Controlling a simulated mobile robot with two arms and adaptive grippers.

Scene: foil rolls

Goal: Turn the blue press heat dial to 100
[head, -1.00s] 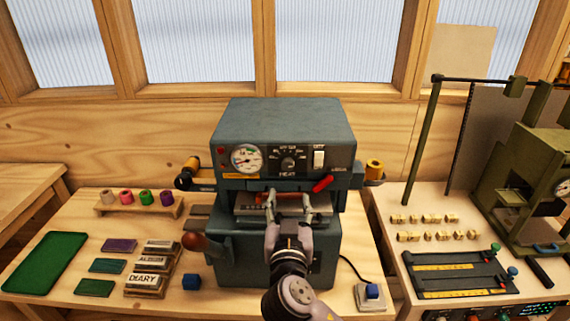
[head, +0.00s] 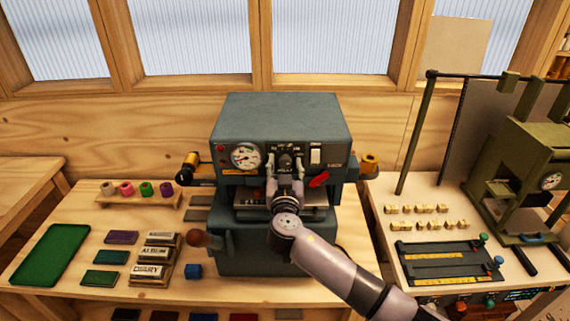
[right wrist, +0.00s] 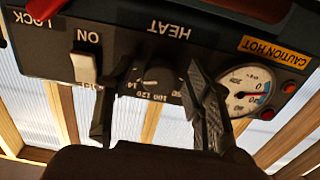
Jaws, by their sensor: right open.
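The blue-grey press (head: 282,118) stands in the middle of the bench. Its dark heat dial (right wrist: 152,80) shows in the right wrist view, which is upside down, with printed numbers such as 100 and 120 by it. My right gripper (head: 286,162) is open in front of the control panel, its fingers on either side of the dial. In the right wrist view the gripper (right wrist: 155,108) has one finger left and one right of the dial; I cannot tell whether they touch it. The dial's pointer setting is not clear. My left gripper is not in view.
A white switch (head: 316,156) is right of the dial and a round gauge (head: 245,155) left of it. A red lever (head: 319,179) sits below the switch. Foil rolls (head: 145,188), a green tray (head: 50,254) and type blocks lie left; a green machine stands right.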

